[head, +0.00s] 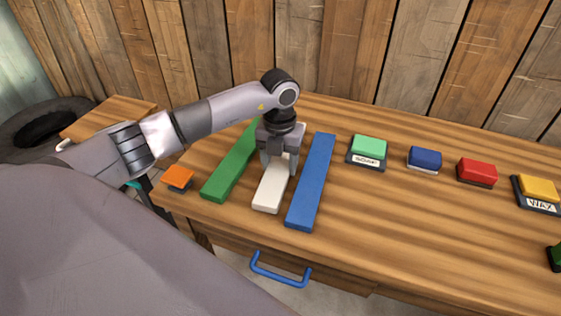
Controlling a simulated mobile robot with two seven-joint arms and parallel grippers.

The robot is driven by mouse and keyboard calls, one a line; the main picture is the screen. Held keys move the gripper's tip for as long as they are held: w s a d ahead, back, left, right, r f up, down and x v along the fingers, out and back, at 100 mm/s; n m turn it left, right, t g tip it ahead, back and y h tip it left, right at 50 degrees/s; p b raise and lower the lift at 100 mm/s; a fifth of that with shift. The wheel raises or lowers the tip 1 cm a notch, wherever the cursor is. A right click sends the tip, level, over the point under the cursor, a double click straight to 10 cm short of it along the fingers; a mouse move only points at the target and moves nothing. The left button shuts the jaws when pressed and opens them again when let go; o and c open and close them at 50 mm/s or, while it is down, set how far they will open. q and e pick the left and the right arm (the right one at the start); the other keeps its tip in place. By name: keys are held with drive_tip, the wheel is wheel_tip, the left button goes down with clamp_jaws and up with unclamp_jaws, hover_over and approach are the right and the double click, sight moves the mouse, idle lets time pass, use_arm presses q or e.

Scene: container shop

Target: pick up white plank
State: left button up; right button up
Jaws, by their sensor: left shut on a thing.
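The white plank (268,198) lies on the wooden table between a green plank (228,176) on its left and a blue plank (312,184) on its right. My left gripper (279,170) points down over the white plank and is shut on it, with a finger on either side. The gripper hides the far part of the white plank. I cannot tell whether the plank is lifted off the table. My right gripper is not in view.
An orange button (178,178) sits at the table's left corner. Green (369,147), blue (425,158), red (477,171) and yellow (539,188) buttons line the right side. A drawer with a blue handle (279,272) is below. The table's front right is mostly clear.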

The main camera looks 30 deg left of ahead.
sight(280, 165)
use_arm(q)
wheel_tip(280, 165, up, 20)
drive_tip(key=shift+p, duration=0.4)
drive_tip(key=shift+f, duration=0.15)
